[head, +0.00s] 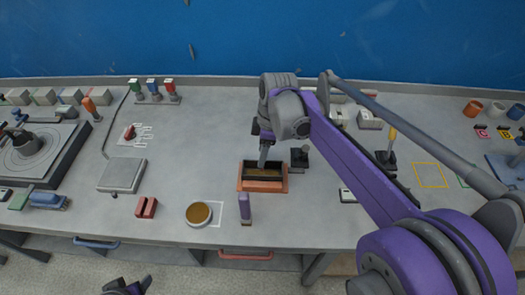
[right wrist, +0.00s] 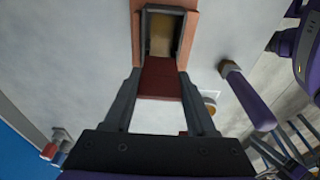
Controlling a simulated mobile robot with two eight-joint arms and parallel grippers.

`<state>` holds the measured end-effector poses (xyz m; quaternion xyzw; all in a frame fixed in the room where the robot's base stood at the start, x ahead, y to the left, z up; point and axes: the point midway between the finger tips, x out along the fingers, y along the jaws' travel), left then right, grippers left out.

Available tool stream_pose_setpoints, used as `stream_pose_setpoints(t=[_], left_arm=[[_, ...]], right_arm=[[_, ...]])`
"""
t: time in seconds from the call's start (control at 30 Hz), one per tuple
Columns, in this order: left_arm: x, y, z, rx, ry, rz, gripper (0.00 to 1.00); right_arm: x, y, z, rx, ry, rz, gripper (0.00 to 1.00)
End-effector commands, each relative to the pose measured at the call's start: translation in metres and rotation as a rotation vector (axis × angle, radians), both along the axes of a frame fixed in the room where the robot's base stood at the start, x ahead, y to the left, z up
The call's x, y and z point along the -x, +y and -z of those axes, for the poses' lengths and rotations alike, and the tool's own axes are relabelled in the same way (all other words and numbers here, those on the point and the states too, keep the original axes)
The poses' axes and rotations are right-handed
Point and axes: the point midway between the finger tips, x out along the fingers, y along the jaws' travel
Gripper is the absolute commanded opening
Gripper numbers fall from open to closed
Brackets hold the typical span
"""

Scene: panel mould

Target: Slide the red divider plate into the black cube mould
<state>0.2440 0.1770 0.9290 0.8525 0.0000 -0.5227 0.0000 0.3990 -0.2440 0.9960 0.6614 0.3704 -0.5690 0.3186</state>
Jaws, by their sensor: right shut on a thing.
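My right gripper (head: 264,160) is shut on the red divider plate (right wrist: 160,78), one finger on each side of it. The black cube mould (right wrist: 148,35), open at the top with a tan inside, is just beyond the plate in the right wrist view. The plate's far end overlaps the mould's near edge there; I cannot tell whether it is inside or above. In the head view the mould (head: 262,182) sits below the gripper, which hides the plate. My left gripper (head: 127,287) is cut off at the bottom edge; its jaws are unclear.
The mould stands in an orange tray (head: 264,188). A dark block (head: 299,158) is close right of the mould.

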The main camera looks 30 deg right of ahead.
Motion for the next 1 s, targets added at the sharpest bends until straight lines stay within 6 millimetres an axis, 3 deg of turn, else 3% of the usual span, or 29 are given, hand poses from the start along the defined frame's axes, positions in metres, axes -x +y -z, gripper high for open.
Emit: stream_pose_setpoints(t=[1.0], left_arm=[[0.005, 0.000, 0.018, 0.000, 0.010, 0.000, 0.62]], right_arm=[[0.000, 0.000, 0.025, 0.000, 0.000, 0.000, 0.00]])
